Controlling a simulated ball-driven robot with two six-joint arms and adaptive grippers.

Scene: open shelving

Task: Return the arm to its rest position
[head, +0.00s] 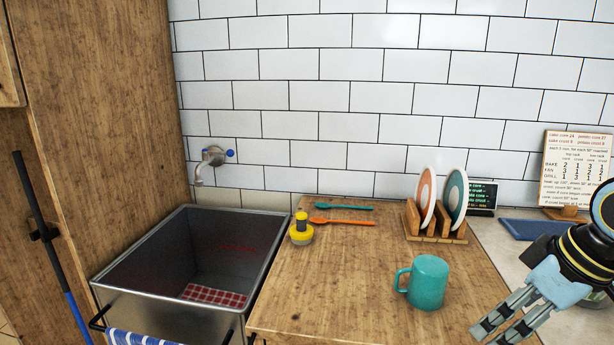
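My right gripper (496,335) comes in at the lower right, to the right of the teal mug and above the counter's right part. Its two fingers point down and left with a gap between them, and no object shows between them. The fingertips reach close to the bottom edge of the picture. Part of my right arm (590,245), black with yellow rings, shows behind the gripper at the right edge. My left gripper is not in view.
A teal mug (429,283) stands on the wooden counter (350,280) left of the gripper. A deep metal sink (170,308) is at left.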

